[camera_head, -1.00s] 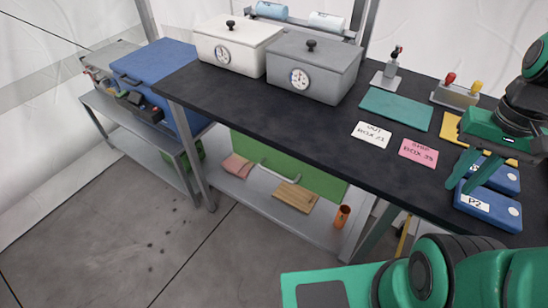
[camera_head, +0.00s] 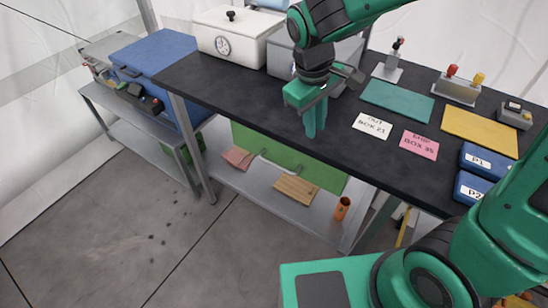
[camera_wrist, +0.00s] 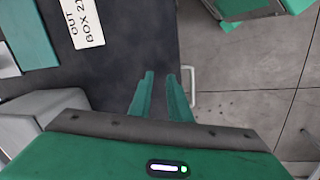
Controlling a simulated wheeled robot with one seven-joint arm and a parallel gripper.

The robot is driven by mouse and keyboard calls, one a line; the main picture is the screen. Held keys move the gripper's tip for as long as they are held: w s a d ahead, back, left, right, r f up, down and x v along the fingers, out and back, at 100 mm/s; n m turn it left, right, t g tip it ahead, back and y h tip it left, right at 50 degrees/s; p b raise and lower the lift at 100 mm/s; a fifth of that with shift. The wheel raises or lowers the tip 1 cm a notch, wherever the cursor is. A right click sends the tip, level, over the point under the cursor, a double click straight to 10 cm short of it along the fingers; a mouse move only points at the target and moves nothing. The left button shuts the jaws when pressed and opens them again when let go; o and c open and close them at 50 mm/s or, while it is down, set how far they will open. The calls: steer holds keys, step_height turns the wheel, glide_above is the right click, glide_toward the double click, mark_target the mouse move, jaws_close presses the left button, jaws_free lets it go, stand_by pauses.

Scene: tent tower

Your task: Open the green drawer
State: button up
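The green drawer (camera_head: 325,174) is a wide green front below the black tabletop, with a pale handle (camera_head: 279,174) low on it. The handle also shows in the wrist view (camera_wrist: 193,85), just right of the fingertips and beyond the table edge. My gripper (camera_head: 315,121) points down above the tabletop near its front edge, above the drawer. In the wrist view my gripper (camera_wrist: 160,78) has its two fingers apart with nothing between them. It is not touching the handle. The drawer looks shut, flush under the top.
White (camera_head: 236,36) and grey (camera_head: 345,52) boxes stand at the back of the table (camera_head: 215,88). White (camera_head: 372,125) and pink (camera_head: 419,146) cards lie on top. A lower shelf (camera_head: 225,177) holds a wooden board (camera_head: 296,189) and an orange cup (camera_head: 342,208). The floor in front is clear.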

mark_target(275, 165)
steer(key=a+f+n, duration=0.3)
steer(key=a, duration=0.8)
steer(key=shift+t, duration=0.3)
steer(key=x, duration=0.6)
steer(key=s+x, duration=0.1)
steer(key=x, duration=0.3)
steer(key=shift+a+f, duration=0.15)
jaws_close()
